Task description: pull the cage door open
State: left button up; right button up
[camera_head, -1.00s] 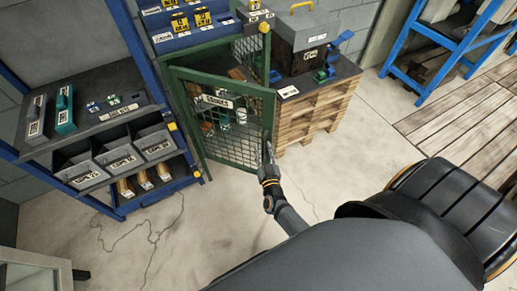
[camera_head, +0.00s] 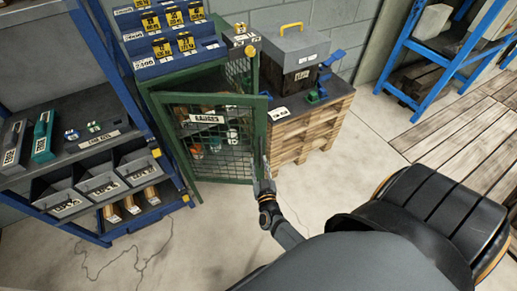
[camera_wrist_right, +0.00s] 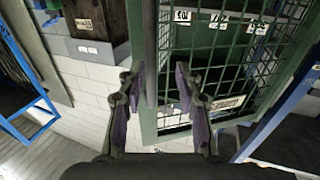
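The cage door (camera_head: 259,135) is a green frame with wire mesh and a white label, on the green cage below the shelf of blue bins. It stands ajar, its right edge swung out from the cage. My right gripper (camera_head: 264,178) is at the door's right edge. In the right wrist view, the fingers of my right gripper (camera_wrist_right: 160,92) are apart. A dark upright handle bar (camera_wrist_right: 151,50) on the door frame (camera_wrist_right: 148,125) lies between them, nearer the left finger. I cannot tell whether that finger touches it. My left gripper is not in view.
A wooden pallet stack (camera_head: 312,128) with a grey toolbox (camera_head: 285,48) stands right of the cage. A blue rack (camera_head: 60,215) with grey bins is on the left. The floor (camera_head: 190,250) before the door looks clear. A blue shelf (camera_head: 440,60) is at the back right.

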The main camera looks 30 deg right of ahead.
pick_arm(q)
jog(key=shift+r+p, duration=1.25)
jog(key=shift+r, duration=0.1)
pick_arm(e)
jog(key=v, duration=1.1)
jog(key=shift+a, duration=0.25)
jog(key=shift+w, duration=0.1)
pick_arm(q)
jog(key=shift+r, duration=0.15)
pick_arm(e)
jog(key=shift+r, duration=0.1)
